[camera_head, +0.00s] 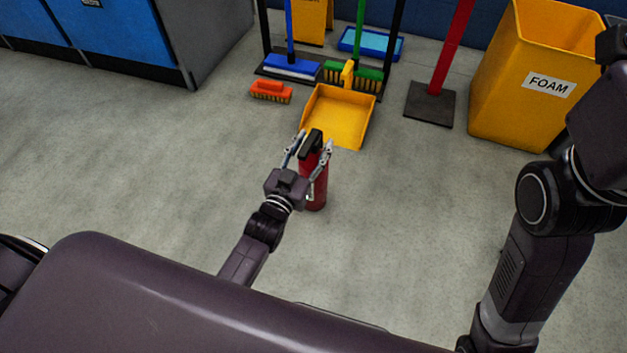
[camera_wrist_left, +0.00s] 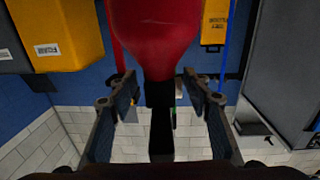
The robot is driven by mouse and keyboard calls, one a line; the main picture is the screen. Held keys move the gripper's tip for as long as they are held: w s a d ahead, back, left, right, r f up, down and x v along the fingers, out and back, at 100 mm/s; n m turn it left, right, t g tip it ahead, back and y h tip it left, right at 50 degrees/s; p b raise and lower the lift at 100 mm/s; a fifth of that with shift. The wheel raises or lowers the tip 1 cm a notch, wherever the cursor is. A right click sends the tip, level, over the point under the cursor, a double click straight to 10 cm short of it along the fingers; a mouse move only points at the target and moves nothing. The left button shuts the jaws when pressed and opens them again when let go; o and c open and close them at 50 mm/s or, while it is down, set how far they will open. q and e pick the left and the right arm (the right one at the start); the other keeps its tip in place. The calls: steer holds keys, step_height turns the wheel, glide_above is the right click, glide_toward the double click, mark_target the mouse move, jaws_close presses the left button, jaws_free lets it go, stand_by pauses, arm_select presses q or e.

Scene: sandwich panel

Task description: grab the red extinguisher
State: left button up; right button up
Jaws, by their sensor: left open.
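The red extinguisher (camera_head: 315,188) stands upright on the floor in the head view, with a black top (camera_head: 311,142). My left gripper (camera_head: 314,146) is open, its two fingers on either side of the extinguisher's upper part. In the left wrist view the red body (camera_wrist_left: 157,30) fills the top middle, and its black neck and handle (camera_wrist_left: 160,120) run down between the open fingers of my left gripper (camera_wrist_left: 160,92). A gap shows on both sides of the neck. My wrist hides part of the extinguisher in the head view.
A yellow dustpan (camera_head: 338,116) lies just behind the extinguisher, with an orange brush (camera_head: 270,91) left of it. Brooms (camera_head: 291,66) stand behind. A yellow FOAM bin (camera_head: 505,95) is at the right, blue cabinets (camera_head: 119,40) at the left.

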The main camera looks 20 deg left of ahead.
arm_select(q)
steer(key=shift+w, duration=0.1)
jaws_close()
stand_by(0.3)
steer(key=shift+w+r, duration=0.1)
steer(key=shift+r, duration=0.3)
